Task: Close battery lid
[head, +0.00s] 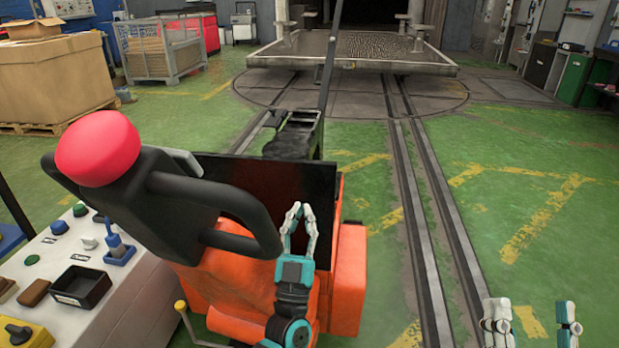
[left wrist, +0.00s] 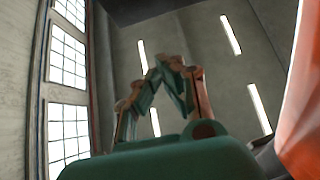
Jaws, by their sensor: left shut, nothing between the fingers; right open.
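An orange machine (head: 349,270) stands in the middle foreground of the head view. A tilted orange part, seemingly the raised battery lid (head: 212,284), carries a black backrest (head: 200,205) with a red cushion (head: 97,148) on top. Behind it is a dark box-like opening (head: 268,184); its inside is too dark to make out. My left gripper (head: 298,207) is shut and empty, pointing up at the right side of the tilted part; I cannot tell if it touches. Its fingertips meet in the left wrist view (left wrist: 166,66). My right gripper (head: 533,308) is open and empty at lower right.
A control desk (head: 130,290) with buttons and a black tray (head: 81,287) stands at left. Rails (head: 420,200) run to a platform (head: 350,57) at the back. A dark pole (head: 327,75) rises from the machine. The green floor at right is clear.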

